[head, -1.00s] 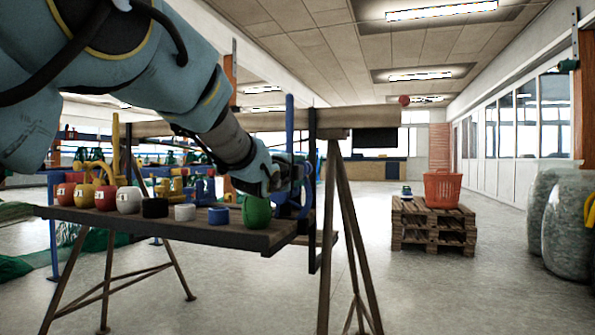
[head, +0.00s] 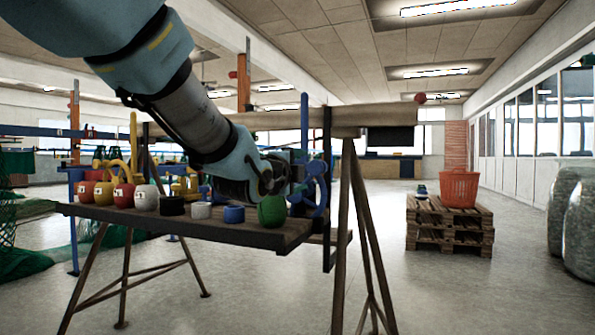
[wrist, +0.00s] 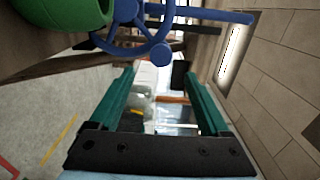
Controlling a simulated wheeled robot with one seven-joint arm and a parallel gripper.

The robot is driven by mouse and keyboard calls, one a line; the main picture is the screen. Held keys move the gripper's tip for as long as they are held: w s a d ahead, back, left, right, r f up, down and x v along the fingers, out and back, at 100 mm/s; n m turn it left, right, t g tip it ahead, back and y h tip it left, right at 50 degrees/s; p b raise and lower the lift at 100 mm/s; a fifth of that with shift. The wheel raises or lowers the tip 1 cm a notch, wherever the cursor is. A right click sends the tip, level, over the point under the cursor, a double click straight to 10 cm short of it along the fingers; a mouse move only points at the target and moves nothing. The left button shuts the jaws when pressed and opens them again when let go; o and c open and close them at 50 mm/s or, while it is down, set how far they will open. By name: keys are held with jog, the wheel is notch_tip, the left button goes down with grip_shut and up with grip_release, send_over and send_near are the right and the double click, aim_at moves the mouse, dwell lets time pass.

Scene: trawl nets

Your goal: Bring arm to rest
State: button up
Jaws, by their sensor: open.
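My arm reaches in from the upper left of the head view, over the wooden bench. My gripper (wrist: 160,90) is open and empty in the wrist view, its two green fingers apart with only the distant room between them. In the head view the gripper is at the right end of the bench, mostly hidden behind my wrist. It is close above and behind a green round float (head: 272,211) and beside a blue handwheel (head: 316,188). The green float and the blue handwheel also show at the top of the wrist view, outside the fingers.
The bench (head: 225,232) also holds red and yellow floats, a white float (head: 146,197), and black, white and blue short cylinders. An orange basket (head: 459,188) stands on stacked pallets (head: 450,225) at right. Green netting lies at left.

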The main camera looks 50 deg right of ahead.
jog(key=shift+v, duration=1.05)
